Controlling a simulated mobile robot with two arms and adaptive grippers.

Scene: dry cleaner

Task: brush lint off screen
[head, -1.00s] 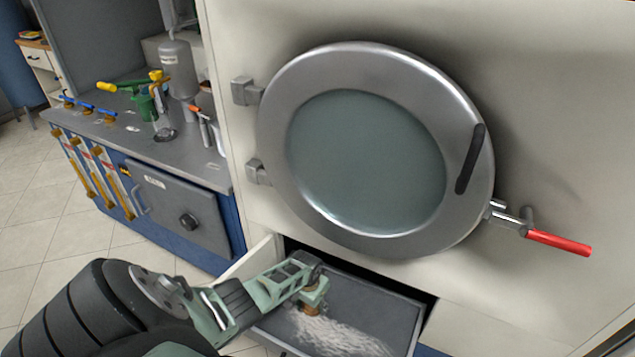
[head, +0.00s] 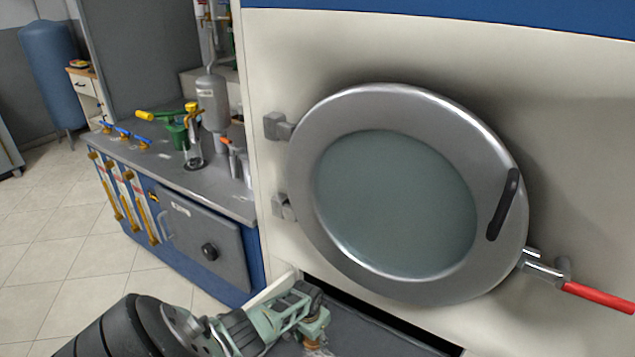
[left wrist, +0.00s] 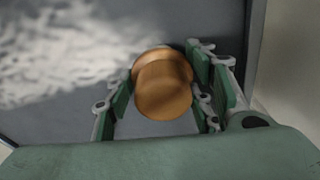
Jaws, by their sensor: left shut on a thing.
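My left gripper (head: 318,322) is shut on a round wooden-topped brush (left wrist: 164,88), seen from above between the green fingers in the left wrist view. The brush's orange-brown lower part (head: 312,343) shows under the gripper in the head view. The brush is over the grey screen (head: 372,334) of the pulled-out drawer below the round door. Pale lint (left wrist: 60,50) lies on the screen at the left of the left wrist view, beside the brush. Whether the bristles touch the screen is hidden. My right gripper is not in view.
The big round steel door (head: 410,195) is closed above the drawer. Its red-handled lever (head: 598,298) sticks out at the right. A grey counter (head: 180,170) with bottles and a green funnel stands at the left.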

